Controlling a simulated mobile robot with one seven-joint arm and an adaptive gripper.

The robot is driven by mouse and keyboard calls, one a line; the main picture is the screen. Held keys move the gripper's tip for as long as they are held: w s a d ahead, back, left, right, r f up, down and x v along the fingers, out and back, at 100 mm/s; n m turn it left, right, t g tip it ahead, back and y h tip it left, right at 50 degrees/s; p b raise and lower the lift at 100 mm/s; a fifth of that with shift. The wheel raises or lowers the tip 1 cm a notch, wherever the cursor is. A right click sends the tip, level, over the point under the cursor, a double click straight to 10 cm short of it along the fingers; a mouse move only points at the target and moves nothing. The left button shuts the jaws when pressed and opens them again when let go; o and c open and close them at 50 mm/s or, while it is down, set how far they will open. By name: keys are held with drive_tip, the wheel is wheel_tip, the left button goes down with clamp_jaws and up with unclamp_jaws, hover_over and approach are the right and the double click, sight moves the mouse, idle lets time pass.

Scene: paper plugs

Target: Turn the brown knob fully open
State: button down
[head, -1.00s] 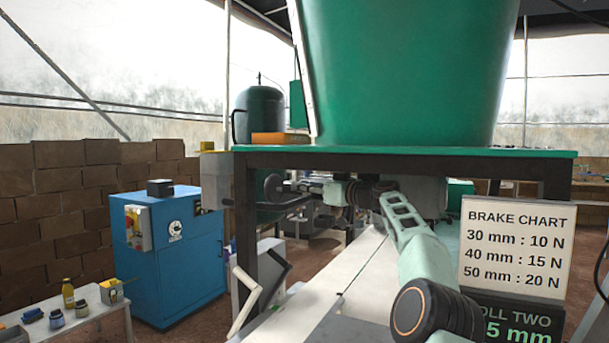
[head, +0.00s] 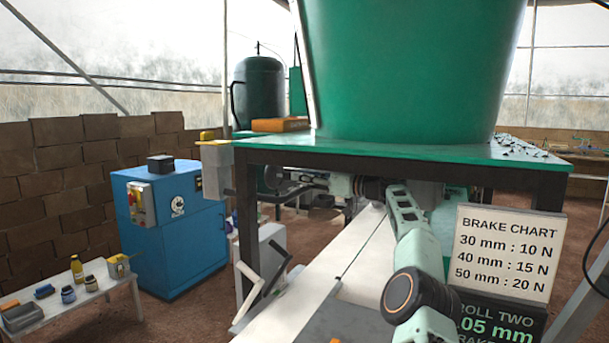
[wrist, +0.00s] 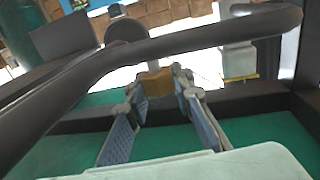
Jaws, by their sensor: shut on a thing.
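In the wrist view, the brown knob (wrist: 156,84) is a small tan-brown piece between my fingertips. My gripper (wrist: 156,90) is shut on it, with one finger on each side. The fingers partly cover the knob, and how far it is turned cannot be told. In the head view, my pale green arm reaches under the green-topped table (head: 400,158), and my gripper (head: 306,182) is small and partly hidden under its edge. The knob cannot be made out there.
A thick dark bent pipe (wrist: 200,40) crosses close above my fingers in the wrist view. A dark round disc (head: 275,177) is near my gripper. A large green tub (head: 410,70) stands on the table. The brake chart sign (head: 505,250) is right of my arm.

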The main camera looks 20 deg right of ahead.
drive_tip(key=c, duration=1.7)
unclamp_jaws()
drive_tip(key=shift+o, duration=0.2)
drive_tip(key=b, duration=0.3)
drive_tip(key=shift+f+m+t+h, duration=0.3)
drive_tip(key=shift+h, duration=0.1)
drive_tip(key=m+t+h+b, duration=0.1)
drive_tip(key=m+h+b, duration=0.1)
drive_tip(key=b, duration=0.6)
drive_tip(key=shift+t+h+b, duration=0.3)
drive_tip(key=shift+h, duration=0.3)
